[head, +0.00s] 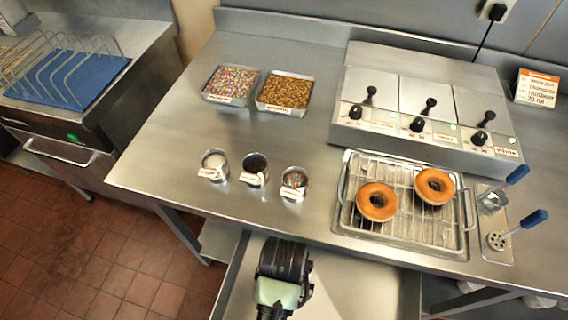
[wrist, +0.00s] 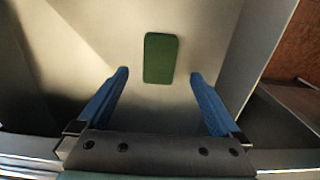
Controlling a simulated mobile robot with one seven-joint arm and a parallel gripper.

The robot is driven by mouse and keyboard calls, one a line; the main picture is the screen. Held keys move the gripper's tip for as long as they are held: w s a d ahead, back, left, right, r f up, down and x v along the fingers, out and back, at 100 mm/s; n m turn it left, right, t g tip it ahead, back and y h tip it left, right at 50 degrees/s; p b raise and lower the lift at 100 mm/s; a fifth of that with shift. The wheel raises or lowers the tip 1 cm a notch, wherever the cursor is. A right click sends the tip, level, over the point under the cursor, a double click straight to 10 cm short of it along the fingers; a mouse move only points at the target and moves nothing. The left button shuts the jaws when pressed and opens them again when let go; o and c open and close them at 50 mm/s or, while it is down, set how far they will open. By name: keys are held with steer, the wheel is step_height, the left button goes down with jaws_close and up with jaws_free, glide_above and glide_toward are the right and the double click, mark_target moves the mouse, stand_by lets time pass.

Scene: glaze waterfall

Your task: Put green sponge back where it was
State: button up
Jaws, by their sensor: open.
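A green sponge (wrist: 160,58) lies flat on the grey floor of an open bin or basin in the wrist view. It appears ahead of my gripper (wrist: 160,76), between the lines of the two blue fingers. The fingers are spread wide with nothing between them, and the sponge looks apart from them. In the head view my wrist is over the grey basin (head: 385,290) below the counter's front edge. The sponge is hidden there.
On the steel counter (head: 160,150) are three small topping cups (head: 254,168), two sprinkle trays (head: 288,92), a dispenser unit (head: 425,110) and a wire rack (head: 345,205) with two donuts (head: 377,202). Two blue-handled tools (head: 516,175) stand at right. Basin walls (wrist: 262,50) flank my gripper.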

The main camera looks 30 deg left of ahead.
steer(key=shift+r, duration=1.65)
steer(key=w+r+m+t+y, duration=0.15)
steer(key=w+r+t, duration=0.75)
steer(key=w+r, duration=0.9)
steer(key=w+d+r+t, duration=0.1)
steer(key=w+r+t, duration=0.2)
steer(key=r, duration=0.5)
steer(key=w+d+r+t, duration=0.1)
steer(key=w+r+t, duration=0.2)
steer(key=r, duration=0.5)
steer(key=s+d+r+t, duration=0.1)
steer(key=d+r+t, duration=0.15)
steer(key=r, duration=0.55)
steer(key=s+d+r+t, duration=0.1)
steer(key=r+t, duration=0.2)
steer(key=r, duration=0.6)
steer(key=s+d+r+m+t, duration=0.1)
steer(key=s+d+r+t, duration=0.1)
steer(key=s+r, duration=0.3)
steer(key=s+d+r+t+h, duration=0.1)
steer(key=s+r+t, duration=0.4)
steer(key=r, duration=0.6)
steer(key=shift+s+d+m, duration=0.3)
steer(key=shift+d+m, duration=0.05)
steer(key=shift+d, duration=0.05)
steer(key=shift+f+h, duration=0.1)
steer(key=shift+h, duration=0.15)
